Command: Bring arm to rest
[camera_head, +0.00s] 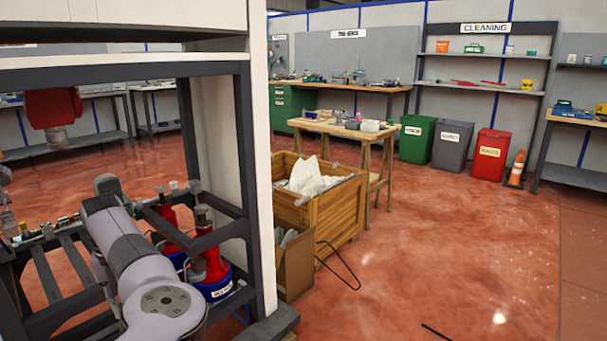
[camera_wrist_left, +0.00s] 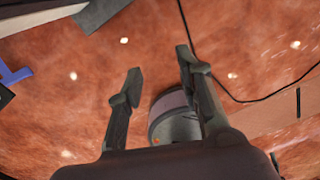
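In the left wrist view my left gripper (camera_wrist_left: 158,64) has its two dark fingers apart, with nothing held between their tips. Below them is the reddish floor. A round grey-lilac part, likely of my own body, shows behind the fingers. In the head view a grey-lilac arm link of mine (camera_head: 125,245) reaches up from the lower left, in front of the dark rack frame. No gripper fingers can be made out clearly there. My right gripper is not in view.
A dark metal rack (camera_head: 215,240) with red and blue cylinders (camera_head: 212,265) stands close around the arm. A wooden crate (camera_head: 338,215) and a cardboard box (camera_head: 294,268) stand right of it. A black cable (camera_wrist_left: 245,101) lies on the floor. The floor at right is mostly clear.

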